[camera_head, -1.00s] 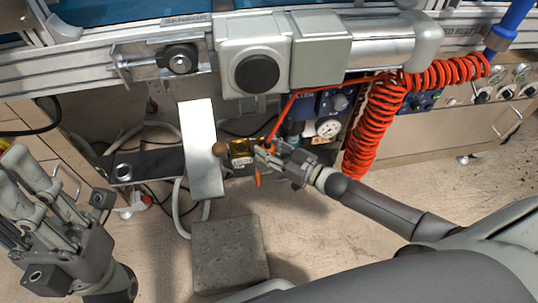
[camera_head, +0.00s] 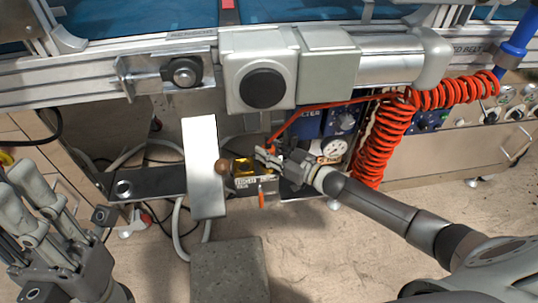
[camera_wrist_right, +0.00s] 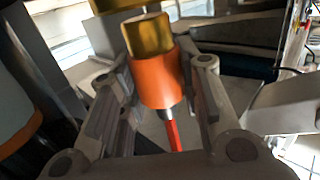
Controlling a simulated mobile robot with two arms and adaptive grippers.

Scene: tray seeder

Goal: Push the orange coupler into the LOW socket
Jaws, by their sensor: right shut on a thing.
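The orange coupler (camera_wrist_right: 157,80) is between the two fingers of my right gripper (camera_wrist_right: 150,95), which is shut on it. A brass cylinder (camera_wrist_right: 148,35) shows at its far end, and a red hose leaves its near end. Whether this cylinder belongs to the coupler or a socket, I cannot tell. In the head view my right gripper (camera_head: 268,157) is at the right side of a small block with a yellow-brass top (camera_head: 242,165). Its label is too small to read, so the LOW socket is not identifiable. My left gripper (camera_head: 14,190) is open and empty at the left edge.
A coiled red hose (camera_head: 382,140) hangs right of my right gripper. A pale upright plate (camera_head: 203,165) with a brown knob (camera_head: 221,166) stands left of the block. A grey box (camera_head: 262,66) overhangs above. A round gauge (camera_head: 335,150) is behind my right arm.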

